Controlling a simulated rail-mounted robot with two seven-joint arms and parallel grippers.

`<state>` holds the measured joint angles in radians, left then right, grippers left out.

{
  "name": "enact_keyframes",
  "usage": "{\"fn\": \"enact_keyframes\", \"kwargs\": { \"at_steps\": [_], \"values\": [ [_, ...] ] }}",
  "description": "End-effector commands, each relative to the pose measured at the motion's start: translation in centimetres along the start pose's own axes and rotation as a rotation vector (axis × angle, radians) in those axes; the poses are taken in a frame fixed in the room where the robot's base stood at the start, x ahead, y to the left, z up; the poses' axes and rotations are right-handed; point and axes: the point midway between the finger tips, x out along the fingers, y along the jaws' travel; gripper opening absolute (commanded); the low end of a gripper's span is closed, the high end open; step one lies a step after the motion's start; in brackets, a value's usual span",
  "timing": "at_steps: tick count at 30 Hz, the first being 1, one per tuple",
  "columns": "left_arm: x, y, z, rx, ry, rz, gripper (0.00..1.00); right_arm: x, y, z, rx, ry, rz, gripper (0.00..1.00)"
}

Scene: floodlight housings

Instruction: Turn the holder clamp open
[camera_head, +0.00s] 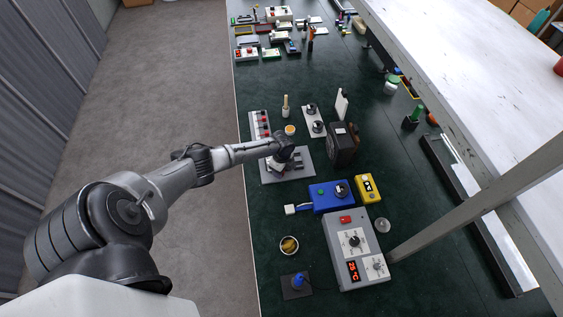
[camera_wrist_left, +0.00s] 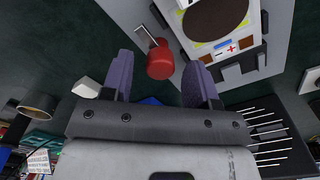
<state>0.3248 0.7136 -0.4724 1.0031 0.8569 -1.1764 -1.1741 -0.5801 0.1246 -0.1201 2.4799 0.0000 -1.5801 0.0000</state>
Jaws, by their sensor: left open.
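The holder stands on a grey plate (camera_head: 268,179) on the green bench, partly hidden by my left arm in the head view. In the left wrist view a red cylindrical clamp knob (camera_wrist_left: 160,62) with a thin metal bar lies at the edge of the grey plate (camera_wrist_left: 128,9). A white part with a dark round disc and a plus-minus label (camera_wrist_left: 222,48) sits beside it in the holder. My left gripper (camera_wrist_left: 160,72) is open, its purple fingers on either side of the knob, with visible gaps. In the head view the gripper (camera_head: 280,163) is small and dark above the plate.
A black box (camera_head: 342,146) stands right of the plate. A blue box (camera_head: 331,196), a yellow box (camera_head: 368,189) and a grey control unit (camera_head: 355,249) lie nearer. A red-button strip (camera_head: 260,125) lies behind. A white shelf (camera_head: 470,70) overhangs the right side.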

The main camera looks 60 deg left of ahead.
Motion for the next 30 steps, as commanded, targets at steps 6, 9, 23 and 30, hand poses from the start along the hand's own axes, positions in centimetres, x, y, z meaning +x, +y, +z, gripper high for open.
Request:
{"fn": "enact_keyframes", "kwargs": {
  "at_steps": [6, 9, 23, 30],
  "values": [
    [-3.6, 0.0, 0.1, 0.002, -0.002, -0.002, 0.54, -0.9, 0.1, -0.3, -0.002, 0.000, 0.002, 0.43],
    [-5.7, 0.0, 0.1, 0.003, -0.002, -0.003, 0.54, -1.2, 0.1, -0.4, -0.002, 0.000, 0.001, 0.43],
    [-12.5, 0.0, 0.1, 0.000, -0.001, -0.001, 0.54, -1.7, -0.1, -0.6, 0.007, 0.001, -0.005, 0.43],
    [-13.4, 0.0, 0.1, -0.002, -0.001, 0.000, 0.54, -1.7, -0.2, -0.6, 0.008, 0.001, -0.006, 0.43]
  ]
}}
